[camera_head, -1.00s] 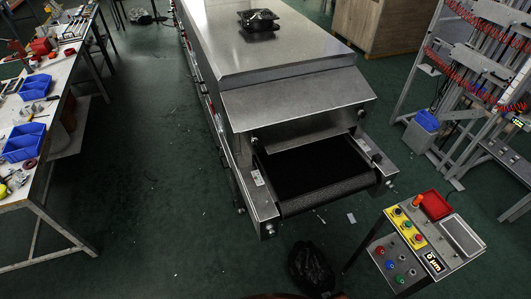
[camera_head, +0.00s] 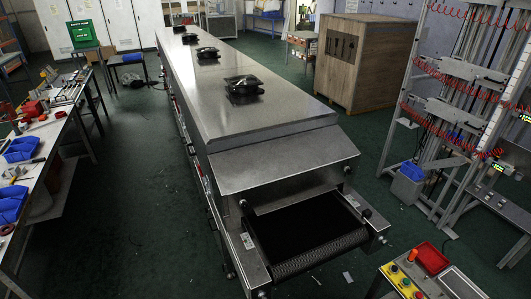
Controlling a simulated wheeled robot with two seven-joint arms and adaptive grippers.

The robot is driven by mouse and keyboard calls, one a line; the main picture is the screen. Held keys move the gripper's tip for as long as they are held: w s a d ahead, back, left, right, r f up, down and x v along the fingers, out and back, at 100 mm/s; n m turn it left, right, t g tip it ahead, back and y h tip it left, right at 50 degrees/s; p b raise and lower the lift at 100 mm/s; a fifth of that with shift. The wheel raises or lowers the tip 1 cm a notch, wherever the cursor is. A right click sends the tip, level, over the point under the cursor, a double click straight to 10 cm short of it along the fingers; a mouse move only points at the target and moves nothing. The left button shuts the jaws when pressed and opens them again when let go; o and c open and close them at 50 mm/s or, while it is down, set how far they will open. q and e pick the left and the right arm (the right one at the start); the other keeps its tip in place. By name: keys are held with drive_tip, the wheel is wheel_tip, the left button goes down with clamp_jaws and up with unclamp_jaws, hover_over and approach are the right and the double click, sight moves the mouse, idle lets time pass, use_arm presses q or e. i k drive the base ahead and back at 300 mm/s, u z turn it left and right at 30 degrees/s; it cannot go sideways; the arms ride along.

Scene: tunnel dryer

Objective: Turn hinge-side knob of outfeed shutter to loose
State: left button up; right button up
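The tunnel dryer (camera_head: 255,115) is a long grey metal housing running away from me. At its near end a sloped metal outfeed shutter (camera_head: 285,160) hangs over the black conveyor belt (camera_head: 305,228). A small dark knob (camera_head: 242,203) sits below the shutter's left side, and another small knob (camera_head: 347,170) sits below its right side. A further dark knob (camera_head: 366,213) is on the right belt rail. I cannot tell which knob is the hinge-side one or whether any is loose. Neither gripper is in view.
A control box (camera_head: 425,275) with coloured buttons and a red tray (camera_head: 432,258) stands at front right. A grey rack (camera_head: 450,110) with red coiled hoses is at right, a cluttered workbench (camera_head: 50,145) at left. Green floor (camera_head: 130,220) is clear between workbench and dryer.

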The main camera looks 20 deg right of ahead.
sight(348, 170)
drive_tip(key=z, duration=1.45)
